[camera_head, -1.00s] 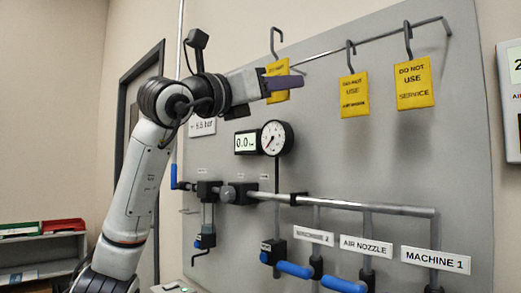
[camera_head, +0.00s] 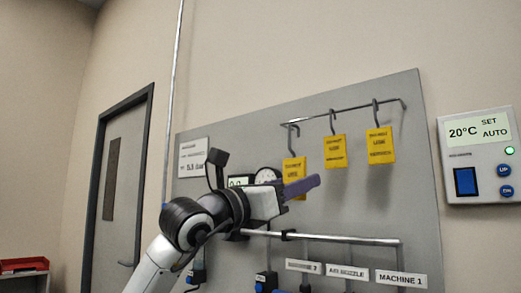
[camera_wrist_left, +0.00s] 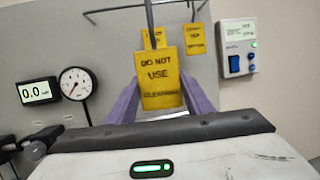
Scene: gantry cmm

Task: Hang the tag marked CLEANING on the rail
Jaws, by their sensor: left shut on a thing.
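The yellow tag marked CLEANING (camera_wrist_left: 160,88) is upright between the purple fingers of my left gripper (camera_wrist_left: 160,105) in the left wrist view. In the head view my left gripper (camera_head: 300,187) is shut on this tag (camera_head: 293,168) near its lower part. The tag's dark hook (camera_head: 292,130) rises to the left end of the metal rail (camera_head: 352,109). I cannot tell whether the hook rests on the rail or is just in front of it. My right gripper is not in view.
Two other yellow tags hang on the rail, one in the middle (camera_head: 335,151) and one to the right (camera_head: 380,145). A round gauge (camera_wrist_left: 77,83) and pipes are on the grey panel (camera_head: 400,190). A thermostat (camera_head: 480,155) is on the wall at right.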

